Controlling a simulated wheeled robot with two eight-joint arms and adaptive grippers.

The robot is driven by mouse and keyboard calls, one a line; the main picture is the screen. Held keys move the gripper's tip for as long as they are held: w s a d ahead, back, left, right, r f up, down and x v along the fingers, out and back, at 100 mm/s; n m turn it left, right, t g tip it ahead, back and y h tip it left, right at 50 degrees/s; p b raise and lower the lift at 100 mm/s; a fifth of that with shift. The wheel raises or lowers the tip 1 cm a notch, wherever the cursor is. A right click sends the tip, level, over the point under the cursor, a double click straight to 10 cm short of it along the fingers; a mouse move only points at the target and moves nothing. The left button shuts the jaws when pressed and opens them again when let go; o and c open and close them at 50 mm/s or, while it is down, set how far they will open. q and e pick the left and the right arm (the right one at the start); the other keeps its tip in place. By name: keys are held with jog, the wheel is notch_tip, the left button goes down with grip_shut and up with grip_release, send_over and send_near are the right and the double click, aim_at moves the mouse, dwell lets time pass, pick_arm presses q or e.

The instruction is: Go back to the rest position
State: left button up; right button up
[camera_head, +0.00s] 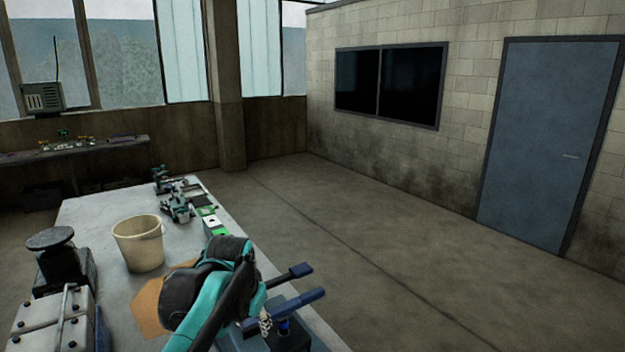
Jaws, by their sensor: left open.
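My left arm, teal and black, comes in from the bottom over the near part of the workbench (190,246). My left gripper (311,282) is at the bench's right edge, with two dark blue fingers apart and pointing right. I see nothing held between them. A dark blue and black item (286,332) with a small chain is just below the gripper; I cannot tell whether they touch. My right gripper is not in view.
A cream bucket (138,246) stands left of my arm, beside a brown sheet (148,308). A black round-topped device (58,258) and a grey metal block (52,322) are at left. Green tools (177,208) stand farther back. The floor at right is clear.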

pick_arm(q)
jog(key=s+a+f+n+t+b, duration=0.1)
jog(key=s+a+f+n+b, duration=0.1)
jog(key=s+f, duration=0.7)
jog(key=s+a+f+n+t+b, duration=0.2)
jog(key=s+f+b, duration=0.2)
jog(key=s+f, duration=0.6)
jog(key=shift+a+f+b, duration=0.2)
jog(key=shift+a+b, duration=0.1)
jog(key=shift+b, duration=0.1)
